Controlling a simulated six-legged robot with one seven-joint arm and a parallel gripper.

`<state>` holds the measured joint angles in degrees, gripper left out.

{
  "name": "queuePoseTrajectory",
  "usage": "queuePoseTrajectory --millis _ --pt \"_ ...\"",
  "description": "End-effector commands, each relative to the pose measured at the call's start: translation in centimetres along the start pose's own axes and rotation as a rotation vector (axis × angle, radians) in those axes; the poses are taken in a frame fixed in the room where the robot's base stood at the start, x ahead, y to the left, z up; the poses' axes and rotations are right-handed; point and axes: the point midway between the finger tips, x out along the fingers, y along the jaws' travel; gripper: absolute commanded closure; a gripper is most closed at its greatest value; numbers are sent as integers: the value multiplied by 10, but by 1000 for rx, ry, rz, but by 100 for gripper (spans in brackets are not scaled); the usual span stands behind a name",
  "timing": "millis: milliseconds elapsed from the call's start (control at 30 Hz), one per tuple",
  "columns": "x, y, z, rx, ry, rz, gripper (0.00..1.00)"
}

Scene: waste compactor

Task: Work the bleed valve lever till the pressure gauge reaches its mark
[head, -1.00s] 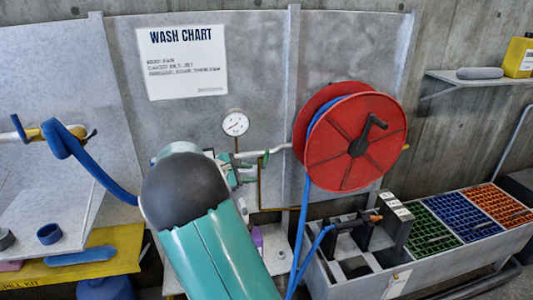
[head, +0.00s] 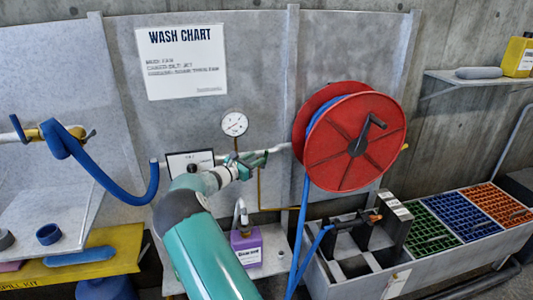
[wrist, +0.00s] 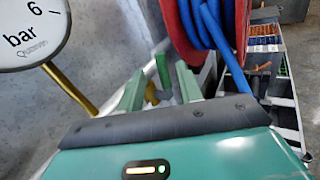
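The pressure gauge (head: 235,123) is a round white dial on the grey wall panel, above a brass pipe. Its needle is too small to read in the head view. In the wrist view part of the gauge (wrist: 28,28) shows at upper left, with "6" and "bar" on its face. My gripper (head: 256,161) is just below and right of the gauge, at the pale horizontal pipe. In the wrist view my gripper (wrist: 160,86) has its two green fingers apart. A slim green piece, seemingly the bleed valve lever (wrist: 162,70), shows between and beyond them. Contact cannot be told.
A red hose reel (head: 350,150) with blue hose stands close right of my gripper. A purple container (head: 246,247) sits on the shelf below. A framed card (head: 188,162) is behind my arm. A blue hose (head: 110,185) hangs at left.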

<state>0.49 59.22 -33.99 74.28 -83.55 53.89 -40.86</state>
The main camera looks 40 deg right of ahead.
Motion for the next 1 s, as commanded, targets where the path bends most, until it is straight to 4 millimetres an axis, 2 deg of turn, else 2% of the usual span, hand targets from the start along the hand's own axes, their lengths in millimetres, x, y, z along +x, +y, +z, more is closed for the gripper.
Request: queuePoseTrajectory --millis 100,333,500,733,767,933,1000 --pt "25 -1 0 1 -1 -2 64" --pt "61 0 -1 0 0 -1 64" --pt "71 0 0 0 1 0 64" --pt "72 0 0 0 1 0 64" --pt "72 0 0 0 1 0 66" --pt "72 0 0 0 1 0 100" --pt "72 0 0 0 1 0 100"
